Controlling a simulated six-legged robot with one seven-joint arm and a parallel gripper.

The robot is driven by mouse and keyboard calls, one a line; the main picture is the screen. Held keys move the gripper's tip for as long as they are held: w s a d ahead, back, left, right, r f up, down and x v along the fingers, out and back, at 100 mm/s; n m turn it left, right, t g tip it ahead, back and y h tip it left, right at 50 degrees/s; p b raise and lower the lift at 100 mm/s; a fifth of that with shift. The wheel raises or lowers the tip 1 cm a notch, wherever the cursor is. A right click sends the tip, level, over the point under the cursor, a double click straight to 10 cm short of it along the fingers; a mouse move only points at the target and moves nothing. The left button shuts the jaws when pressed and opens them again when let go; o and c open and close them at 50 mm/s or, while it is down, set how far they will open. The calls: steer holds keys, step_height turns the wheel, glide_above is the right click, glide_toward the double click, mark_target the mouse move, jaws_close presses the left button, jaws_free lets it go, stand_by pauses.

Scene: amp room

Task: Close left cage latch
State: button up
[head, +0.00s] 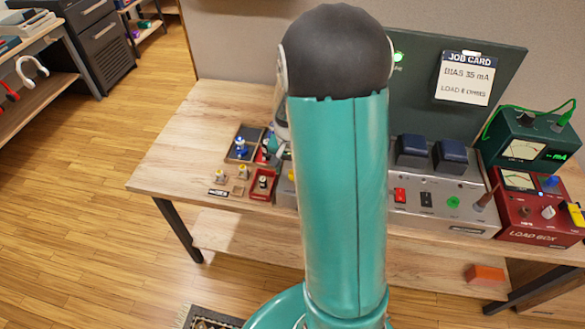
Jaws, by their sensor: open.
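The silver amp chassis (440,200) stands on the wooden bench, with its left part hidden behind my teal arm. Two dark blue blocks sit on top of its visible right part. I cannot make out a cage or its left latch; that area lies behind my arm. My arm rises upright through the middle of the head view, topped by a dark rounded joint. A small piece of grey and teal shows at the arm's left edge, but I cannot tell what it is.
Small trays, a dark one (245,143) and a red one (263,184), hold parts left of my arm. A red load box (535,207) and a green meter (528,143) stand at right. A job card (465,78) hangs behind. The bench's left end (175,150) is clear.

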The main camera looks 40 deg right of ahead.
steer(key=shift+s+a+r, duration=0.15)
steer(key=shift+s+r, duration=0.1)
steer(key=shift+s, duration=0.5)
steer(key=shift+w+a, duration=0.15)
steer(key=shift+w, duration=0.05)
steer(key=shift+s+d+r, duration=0.15)
steer(key=shift+s+d, duration=0.3)
steer(key=c, duration=0.5)
steer(key=shift+w+a, duration=0.1)
steer(key=shift+w, duration=0.05)
steer(key=c, duration=0.4)
steer(key=shift+c, duration=0.3)
steer(key=shift+w+d, duration=0.15)
steer(key=shift+d, duration=0.05)
